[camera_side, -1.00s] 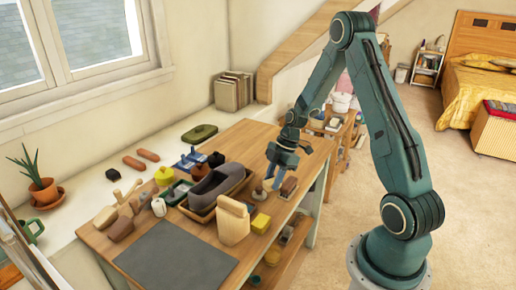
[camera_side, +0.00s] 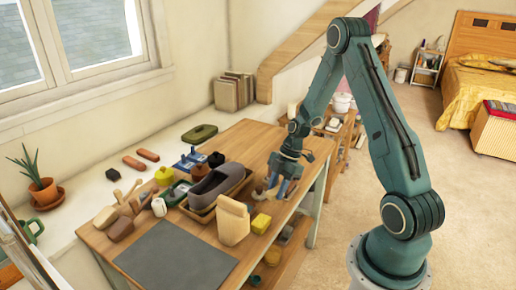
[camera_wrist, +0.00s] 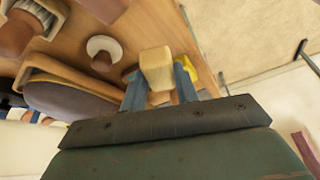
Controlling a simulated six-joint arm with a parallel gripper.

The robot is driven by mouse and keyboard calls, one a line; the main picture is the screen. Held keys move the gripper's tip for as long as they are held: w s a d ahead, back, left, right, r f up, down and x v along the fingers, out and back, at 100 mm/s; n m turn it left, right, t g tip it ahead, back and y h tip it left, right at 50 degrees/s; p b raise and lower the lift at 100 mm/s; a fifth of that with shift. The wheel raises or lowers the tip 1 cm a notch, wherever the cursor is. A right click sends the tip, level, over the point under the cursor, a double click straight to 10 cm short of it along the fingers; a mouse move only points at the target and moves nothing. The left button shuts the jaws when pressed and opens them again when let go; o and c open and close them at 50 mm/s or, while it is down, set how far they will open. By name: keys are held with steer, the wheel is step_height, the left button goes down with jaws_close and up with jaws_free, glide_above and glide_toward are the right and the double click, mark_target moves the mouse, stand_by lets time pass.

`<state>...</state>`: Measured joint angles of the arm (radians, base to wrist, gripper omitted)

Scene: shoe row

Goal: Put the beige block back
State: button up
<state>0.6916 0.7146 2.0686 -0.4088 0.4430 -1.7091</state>
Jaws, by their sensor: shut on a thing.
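The beige block (camera_wrist: 156,68) shows between the two blue fingers of my gripper (camera_wrist: 160,85) in the wrist view. The gripper is shut on it. In the side view my gripper (camera_side: 281,186) is low over the right part of the workbench, near its right edge. The block is mostly hidden there by the fingers. I cannot tell whether it touches the bench.
A grey shoe (camera_side: 216,184) lies in a tray left of my gripper. A large pale wooden piece (camera_side: 234,222) and a yellow block (camera_side: 261,223) stand nearer the camera. A round-knobbed item (camera_wrist: 102,52) is close by. The grey mat (camera_side: 178,260) is bare.

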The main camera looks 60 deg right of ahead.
mark_target(276, 209)
steer(key=shift+f, duration=2.25)
steer(key=shift+f, duration=0.6)
steer(key=o, duration=1.2)
steer(key=v, duration=1.3)
steer(key=shift+d+r, duration=0.25)
steer(key=shift+r, duration=0.1)
